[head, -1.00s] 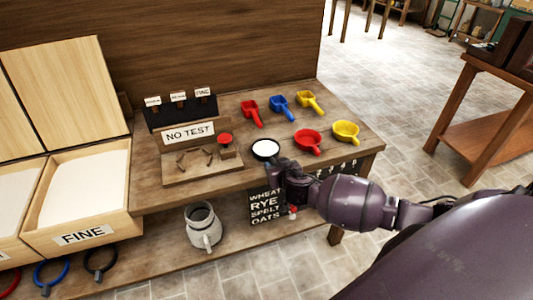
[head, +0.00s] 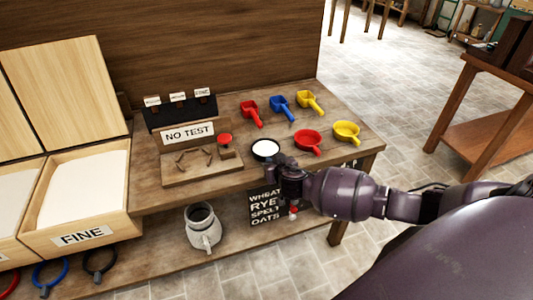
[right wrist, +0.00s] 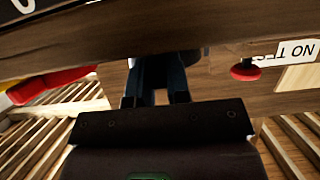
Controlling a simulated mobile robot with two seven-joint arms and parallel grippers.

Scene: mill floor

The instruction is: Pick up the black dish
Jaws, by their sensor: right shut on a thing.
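The black dish (head: 265,149), round with white contents, is near the front edge of the wooden table, right of the NO TEST stand. My right gripper (head: 283,165) is at the dish's near right side and shut on it, seemingly by its handle, which the gripper hides. In the right wrist view the two fingers (right wrist: 160,80) are close together, and the dish is mostly hidden there. I cannot tell whether the dish touches the table. My left gripper is not in view.
A red dish (head: 308,141) and a yellow dish (head: 346,132) stand to the right. Red, blue and yellow scoops lie behind. The NO TEST stand (head: 188,132) with a red knob is to the left. A jug (head: 203,232) stands on the lower shelf.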

